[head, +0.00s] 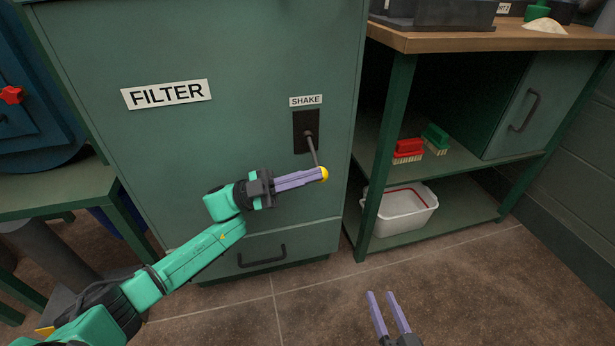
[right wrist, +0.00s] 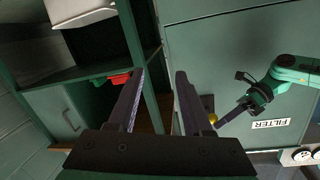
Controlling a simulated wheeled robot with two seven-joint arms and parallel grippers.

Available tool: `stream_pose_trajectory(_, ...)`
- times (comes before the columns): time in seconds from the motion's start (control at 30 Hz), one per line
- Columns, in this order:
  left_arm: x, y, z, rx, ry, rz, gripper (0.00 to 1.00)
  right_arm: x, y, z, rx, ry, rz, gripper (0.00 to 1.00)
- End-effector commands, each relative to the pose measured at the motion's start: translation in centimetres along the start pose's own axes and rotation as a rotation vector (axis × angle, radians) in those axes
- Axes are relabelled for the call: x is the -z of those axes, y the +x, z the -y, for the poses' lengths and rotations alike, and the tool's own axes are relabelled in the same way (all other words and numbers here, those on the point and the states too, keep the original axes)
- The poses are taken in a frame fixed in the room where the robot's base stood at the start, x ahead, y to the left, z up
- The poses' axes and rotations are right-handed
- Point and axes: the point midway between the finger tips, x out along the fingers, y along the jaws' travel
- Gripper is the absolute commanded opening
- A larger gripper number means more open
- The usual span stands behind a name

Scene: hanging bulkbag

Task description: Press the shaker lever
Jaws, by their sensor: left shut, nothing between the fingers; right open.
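The shaker lever (head: 313,150) is a thin grey rod with a yellow knob (head: 323,174). It comes out of a dark slot plate (head: 306,131) under the SHAKE label on the green filter cabinet (head: 240,50) and slopes downward. My left gripper (head: 322,175) is shut, with its purple fingertips at the yellow knob. Whether they touch it I cannot tell. The knob also shows in the right wrist view (right wrist: 211,104), with the left fingers close by. My right gripper (head: 390,297) is open and empty, low in front of the cabinet and above the floor.
A workbench (head: 480,40) stands right of the cabinet. Its shelves hold a red brush (head: 408,148), a green brush (head: 436,136) and a white tub (head: 405,212). A drawer handle (head: 262,258) is low on the cabinet. The floor in front is clear.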

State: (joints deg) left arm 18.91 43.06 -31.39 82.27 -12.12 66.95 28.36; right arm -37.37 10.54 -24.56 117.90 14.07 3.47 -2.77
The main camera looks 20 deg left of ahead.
Motion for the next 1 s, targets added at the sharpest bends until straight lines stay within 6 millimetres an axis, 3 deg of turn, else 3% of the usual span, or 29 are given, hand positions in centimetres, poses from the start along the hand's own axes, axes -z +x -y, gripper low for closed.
stream_pose_trajectory(0.2,-0.2,-0.1,-0.1,-0.004,0.006,0.005,0.00,1.4,0.6,0.0,0.004,-0.011,-0.041,0.50)
stream_pose_trajectory(0.8,0.0,0.1,0.1,-0.003,0.006,0.004,0.00,1.5,0.6,0.1,0.005,-0.008,-0.032,0.50)
stream_pose_trajectory(0.93,0.4,0.4,0.4,-0.003,0.006,0.004,0.00,-0.1,-0.3,0.3,-0.002,0.011,0.027,0.50)
stream_pose_trajectory(1.0,0.6,0.6,0.5,-0.004,0.006,0.004,0.00,-3.6,-2.1,0.2,-0.012,0.030,0.127,0.50)
